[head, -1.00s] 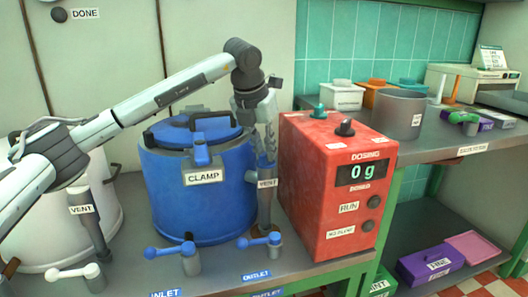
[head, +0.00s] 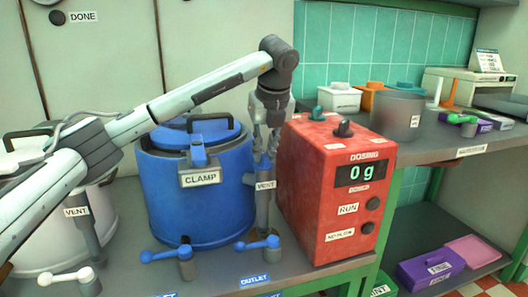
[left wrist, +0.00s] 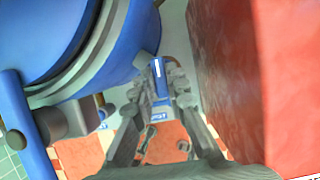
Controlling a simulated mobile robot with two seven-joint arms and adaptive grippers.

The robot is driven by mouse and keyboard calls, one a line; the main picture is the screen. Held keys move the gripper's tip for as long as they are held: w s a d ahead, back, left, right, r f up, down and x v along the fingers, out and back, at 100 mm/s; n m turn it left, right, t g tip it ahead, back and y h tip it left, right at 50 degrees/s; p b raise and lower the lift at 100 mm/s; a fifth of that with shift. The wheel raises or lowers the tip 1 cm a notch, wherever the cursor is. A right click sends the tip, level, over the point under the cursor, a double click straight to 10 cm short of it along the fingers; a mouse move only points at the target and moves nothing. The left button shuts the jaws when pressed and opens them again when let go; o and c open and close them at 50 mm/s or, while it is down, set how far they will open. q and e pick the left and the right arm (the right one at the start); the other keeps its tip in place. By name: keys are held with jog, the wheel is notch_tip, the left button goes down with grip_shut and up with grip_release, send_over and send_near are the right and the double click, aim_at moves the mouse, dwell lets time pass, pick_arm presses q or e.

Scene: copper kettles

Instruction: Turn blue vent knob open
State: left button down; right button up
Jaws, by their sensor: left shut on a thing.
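The blue vent knob (left wrist: 157,72), with a white stripe, shows between the fingertips in the left wrist view. That gripper points down over the grey vent post (head: 263,212), which carries a VENT label (head: 265,185). In the left wrist view my left gripper (left wrist: 163,85) has its fingers on both sides of the knob and is shut on it. My right gripper is in neither view.
The blue kettle (head: 200,205) with its CLAMP label stands close left of the post. The red dosing box (head: 325,210), reading 0 g, stands close on the right, leaving a narrow gap. Blue lever valves (head: 258,243) sit in front. A white kettle (head: 30,235) is at far left.

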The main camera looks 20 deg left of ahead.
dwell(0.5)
pick_arm(q)
jog(key=c, duration=1.5)
grip_release()
jog(key=shift+c, duration=0.2)
jog(key=v, duration=1.2)
